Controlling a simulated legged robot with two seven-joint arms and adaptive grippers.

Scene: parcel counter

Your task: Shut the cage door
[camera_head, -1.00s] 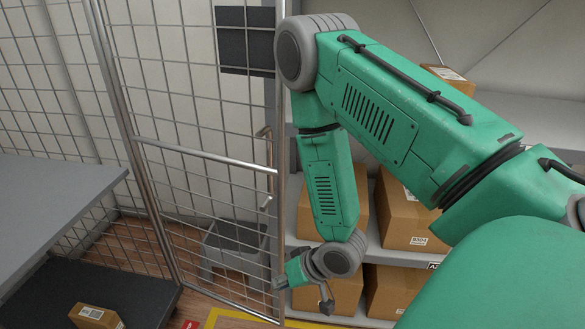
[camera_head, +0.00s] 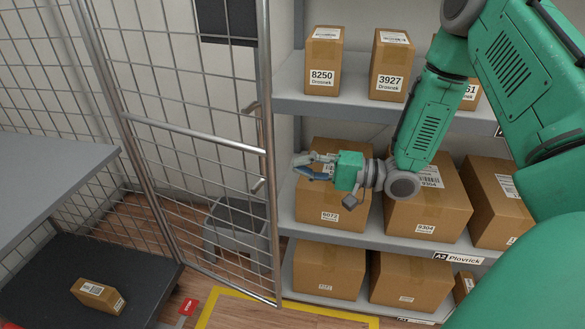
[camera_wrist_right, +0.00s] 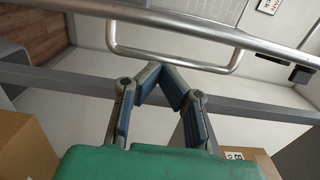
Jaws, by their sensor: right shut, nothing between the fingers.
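The cage door (camera_head: 201,139) is a wire-mesh panel in a grey tube frame, left of centre in the head view. Its right-hand upright stands just left of the shelving, which is uncovered. A bent tube handle (camera_head: 255,124) sits on that upright and also shows in the wrist view (camera_wrist_right: 178,64). My right gripper (camera_head: 300,167) is to the right of the upright, a little below the handle's upper end. In the wrist view, its blue-padded fingers (camera_wrist_right: 165,76) meet at their tips, with nothing between them. The tips lie close to the handle in that picture; I cannot tell whether they touch.
Shelves (camera_head: 290,95) with several brown boxes stand behind my right arm. A grey table (camera_head: 50,180) and a dark low platform with a small parcel (camera_head: 98,296) are at left. A grey step stool (camera_head: 236,222) shows through the mesh. Yellow tape (camera_head: 210,310) marks the floor.

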